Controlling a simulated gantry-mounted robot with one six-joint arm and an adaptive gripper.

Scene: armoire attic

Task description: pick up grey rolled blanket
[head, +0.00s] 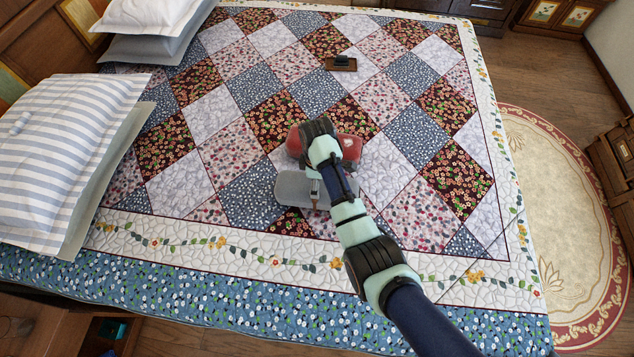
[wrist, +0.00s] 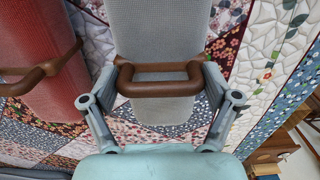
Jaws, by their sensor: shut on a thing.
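The grey rolled blanket (head: 291,190) shows at the middle of the bed in the head view, near the flowered border. In the wrist view the grey blanket (wrist: 165,28) runs up the middle, with a brown handle (wrist: 160,67) across it. My gripper (wrist: 159,78) is shut on the grey blanket, one finger on each side by the handle. My arm partly covers it in the head view. I cannot tell whether it is clear of the quilt.
A red roll (head: 350,147) with its own brown handle (wrist: 38,72) lies close beside the grey one. A small dark object on a brown base (head: 341,63) sits farther back on the patterned quilt (head: 420,135). Striped pillows (head: 65,150) lie at the left.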

